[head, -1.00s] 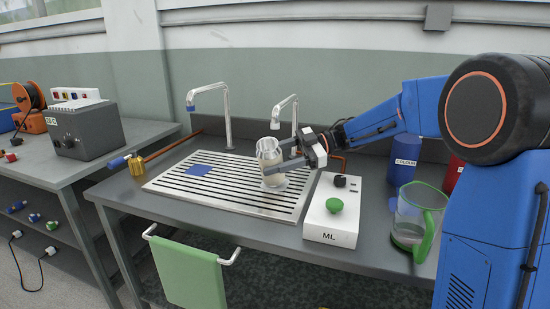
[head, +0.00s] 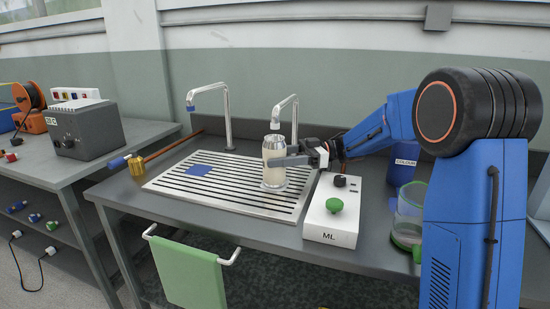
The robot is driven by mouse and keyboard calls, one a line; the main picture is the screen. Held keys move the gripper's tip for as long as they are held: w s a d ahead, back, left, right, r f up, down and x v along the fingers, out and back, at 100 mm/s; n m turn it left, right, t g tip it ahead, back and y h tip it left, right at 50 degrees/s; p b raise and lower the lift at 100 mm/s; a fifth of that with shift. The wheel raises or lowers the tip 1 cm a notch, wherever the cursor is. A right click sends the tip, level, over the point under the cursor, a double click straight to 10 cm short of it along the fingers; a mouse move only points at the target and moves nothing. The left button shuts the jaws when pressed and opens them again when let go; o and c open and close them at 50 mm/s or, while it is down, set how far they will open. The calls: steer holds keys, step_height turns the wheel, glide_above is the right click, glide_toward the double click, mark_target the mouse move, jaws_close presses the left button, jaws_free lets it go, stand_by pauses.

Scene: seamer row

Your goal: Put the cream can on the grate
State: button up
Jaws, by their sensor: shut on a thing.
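The cream can (head: 273,178) stands upright at the right part of the slatted metal grate (head: 225,198). Its base appears to be on or very close to the slats; I cannot tell which. My gripper (head: 276,158) reaches in from the right and is shut on the can around its upper middle. One finger crosses the front of the can; the other finger is hidden behind it.
Two taps (head: 228,115) rise behind the grate. A blue patch (head: 199,170) lies on its left part. A white box marked ML (head: 331,228) with a green knob stands close right. A clear jug (head: 408,222) and a blue container (head: 405,168) are further right.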

steer(key=shift+f, duration=0.1)
steer(key=o, duration=1.1)
steer(key=shift+w+d, duration=0.25)
steer(key=shift+d, duration=1)
steer(key=shift+w+d, duration=0.25)
steer(key=shift+d, duration=0.95)
steer(key=shift+w+d, duration=0.25)
steer(key=shift+d, duration=1)
